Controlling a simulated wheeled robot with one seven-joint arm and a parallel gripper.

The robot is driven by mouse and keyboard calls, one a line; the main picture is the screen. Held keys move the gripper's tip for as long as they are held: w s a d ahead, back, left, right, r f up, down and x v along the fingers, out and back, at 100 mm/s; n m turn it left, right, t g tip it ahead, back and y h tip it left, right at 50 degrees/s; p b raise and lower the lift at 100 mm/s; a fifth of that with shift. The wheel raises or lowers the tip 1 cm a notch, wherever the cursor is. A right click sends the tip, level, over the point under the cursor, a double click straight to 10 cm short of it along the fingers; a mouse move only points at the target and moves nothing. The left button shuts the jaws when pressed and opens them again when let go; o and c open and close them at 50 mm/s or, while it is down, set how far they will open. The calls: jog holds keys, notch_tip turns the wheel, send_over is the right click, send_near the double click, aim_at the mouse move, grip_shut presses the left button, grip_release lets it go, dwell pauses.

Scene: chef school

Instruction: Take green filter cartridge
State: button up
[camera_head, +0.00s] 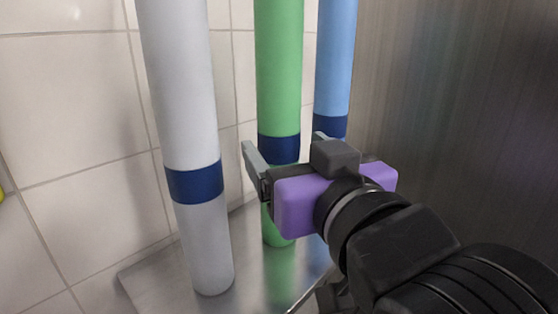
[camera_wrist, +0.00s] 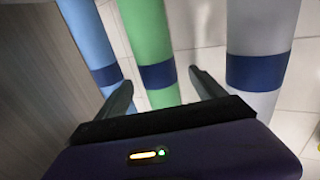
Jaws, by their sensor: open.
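The green filter cartridge (camera_head: 279,75) is a tall upright cylinder with a dark blue band, standing between a white one and a blue one. My gripper (camera_head: 285,145) is open at the height of the blue band. In the head view its purple body hides part of the cartridge's lower half. In the wrist view the green cartridge (camera_wrist: 152,40) shows between my two fingers (camera_wrist: 160,85), beyond or between their tips. I cannot tell how deep it sits between them, and I see no finger closed on it.
A white cartridge (camera_head: 185,90) with a blue band stands to the left, and a light blue cartridge (camera_head: 334,60) to the right. They stand on a shiny metal surface (camera_head: 150,278). A tiled wall (camera_head: 70,100) is behind, and a brown-grey panel (camera_head: 450,90) is at right.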

aim_at(272, 126)
jog(key=x, duration=0.2)
jog(key=p+x, duration=0.1)
jog(key=x, duration=0.2)
jog(key=p+x, duration=0.1)
jog(key=x, duration=0.1)
jog(key=shift+w+r, duration=0.25)
jog(key=shift+r, duration=0.1)
grip_shut()
jog(key=shift+r, duration=0.1)
